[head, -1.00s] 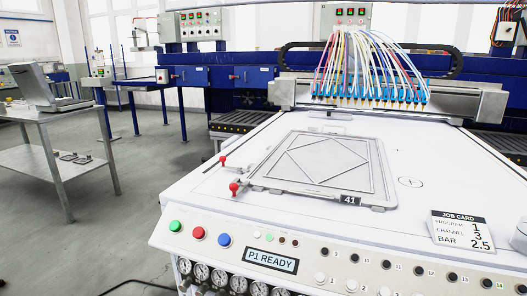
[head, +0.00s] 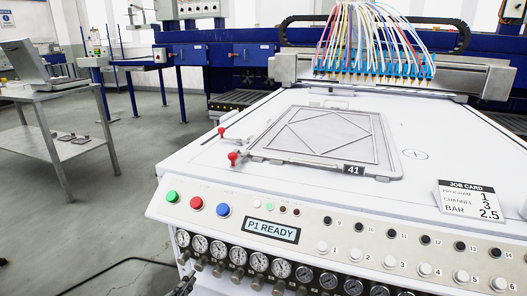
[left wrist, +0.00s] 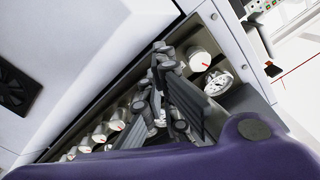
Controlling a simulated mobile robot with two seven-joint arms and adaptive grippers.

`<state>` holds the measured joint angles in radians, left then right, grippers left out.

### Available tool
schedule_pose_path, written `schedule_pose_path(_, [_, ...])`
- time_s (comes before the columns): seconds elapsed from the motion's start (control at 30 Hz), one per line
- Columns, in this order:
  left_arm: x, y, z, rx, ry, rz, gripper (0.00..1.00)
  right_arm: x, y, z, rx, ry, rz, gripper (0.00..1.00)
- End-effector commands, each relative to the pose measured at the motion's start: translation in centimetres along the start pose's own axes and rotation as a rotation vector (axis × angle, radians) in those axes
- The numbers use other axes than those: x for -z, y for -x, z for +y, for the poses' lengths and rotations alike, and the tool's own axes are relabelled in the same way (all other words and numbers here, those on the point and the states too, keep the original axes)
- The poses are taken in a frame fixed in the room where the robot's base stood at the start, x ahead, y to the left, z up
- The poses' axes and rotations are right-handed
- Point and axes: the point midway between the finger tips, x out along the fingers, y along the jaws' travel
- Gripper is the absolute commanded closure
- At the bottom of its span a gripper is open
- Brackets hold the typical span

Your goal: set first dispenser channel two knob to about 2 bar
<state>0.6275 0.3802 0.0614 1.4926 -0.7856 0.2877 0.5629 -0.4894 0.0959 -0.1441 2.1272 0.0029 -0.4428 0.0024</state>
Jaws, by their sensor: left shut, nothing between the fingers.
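A row of round pressure gauges (head: 219,249) runs along the front of the white machine in the head view, with small grey knobs (head: 198,264) below them. I cannot tell which knob is channel two of the first dispenser, nor read the gauges. My right gripper is out of view.
The panel above the gauges carries green, red and blue buttons and a display reading P1 READY (head: 271,230). A job card (head: 470,201) reads program 1, channel 3, bar 2.5. A framed plate marked 41 (head: 383,179) lies on the machine top. A metal table (head: 45,92) stands left.

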Motion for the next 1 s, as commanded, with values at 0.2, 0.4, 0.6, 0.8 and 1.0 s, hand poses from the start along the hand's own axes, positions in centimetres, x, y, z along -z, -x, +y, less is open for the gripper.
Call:
schedule_pose_path(0.2, [0.1, -1.8, -0.1, 0.0, 0.0, 0.001, 1.0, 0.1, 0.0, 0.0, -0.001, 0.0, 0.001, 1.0])
schedule_pose_path(0.4, [0.1, -2.2, 0.0, -0.001, -0.001, 0.001, 1.0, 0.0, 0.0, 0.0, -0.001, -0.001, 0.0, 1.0])
schedule_pose_path(0.6, [0.2, -2.2, 0.1, -0.001, -0.001, 0.002, 1.0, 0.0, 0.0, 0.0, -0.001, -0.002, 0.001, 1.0])
schedule_pose_path(0.8, [0.4, -2.3, 0.1, -0.002, -0.001, 0.004, 1.0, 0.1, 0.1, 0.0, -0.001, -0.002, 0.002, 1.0])
schedule_pose_path(1.0, [0.8, -2.4, 0.2, -0.003, -0.001, 0.006, 1.0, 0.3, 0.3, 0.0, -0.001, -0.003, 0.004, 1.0])
